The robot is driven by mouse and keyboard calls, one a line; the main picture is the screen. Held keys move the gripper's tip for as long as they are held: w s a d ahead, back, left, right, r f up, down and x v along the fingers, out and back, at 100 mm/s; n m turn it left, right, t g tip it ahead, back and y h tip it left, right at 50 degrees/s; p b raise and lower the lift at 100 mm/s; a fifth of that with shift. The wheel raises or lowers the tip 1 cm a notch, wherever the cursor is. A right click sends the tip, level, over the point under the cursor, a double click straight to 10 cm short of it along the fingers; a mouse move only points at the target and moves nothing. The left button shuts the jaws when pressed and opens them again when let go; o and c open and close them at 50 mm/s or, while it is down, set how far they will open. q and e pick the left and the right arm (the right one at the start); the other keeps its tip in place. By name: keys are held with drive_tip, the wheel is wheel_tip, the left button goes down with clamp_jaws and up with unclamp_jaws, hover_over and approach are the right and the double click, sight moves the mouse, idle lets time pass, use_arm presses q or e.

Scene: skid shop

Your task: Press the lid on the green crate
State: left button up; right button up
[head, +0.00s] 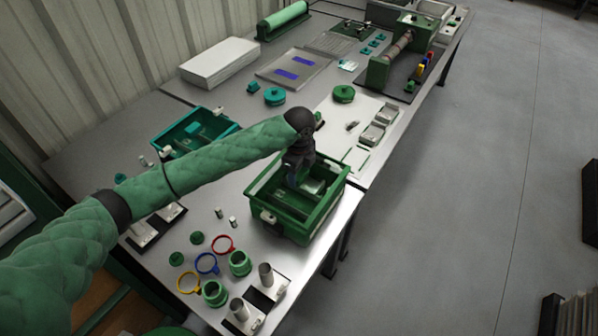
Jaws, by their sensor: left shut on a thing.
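The green crate (312,223) stands upright near the right edge of the near table, with white latches on its sides. My left gripper (294,178) reaches down over the middle of the crate. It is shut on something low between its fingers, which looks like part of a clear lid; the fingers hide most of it. A pale, see-through patch (314,186) shows beside the fingers, inside the crate's rim. I cannot tell whether the lid lies flush on the rim. My right gripper is not in view.
A teal crate (225,126) stands behind my left arm. Green jars (240,263), coloured rings (206,263) and metal cylinders (266,274) on dark plates lie in front of the green crate. Small metal trays (372,135) lie behind it.

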use_arm(q)
drive_tip(key=shift+f+b, duration=0.3)
drive_tip(key=shift+f, duration=1.25)
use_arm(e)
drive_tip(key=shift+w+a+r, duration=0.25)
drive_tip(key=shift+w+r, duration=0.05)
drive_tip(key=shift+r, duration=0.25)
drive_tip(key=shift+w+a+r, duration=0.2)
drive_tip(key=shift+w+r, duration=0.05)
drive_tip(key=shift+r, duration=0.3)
use_arm(q)
drive_tip(key=shift+p, duration=0.65)
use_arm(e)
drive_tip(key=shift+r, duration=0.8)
use_arm(q)
drive_tip(key=shift+f+p, duration=0.65)
drive_tip(key=shift+p, duration=0.15)
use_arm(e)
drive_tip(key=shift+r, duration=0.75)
use_arm(q)
drive_tip(key=o, duration=1.7)
drive_tip(key=shift+c, duration=0.2)
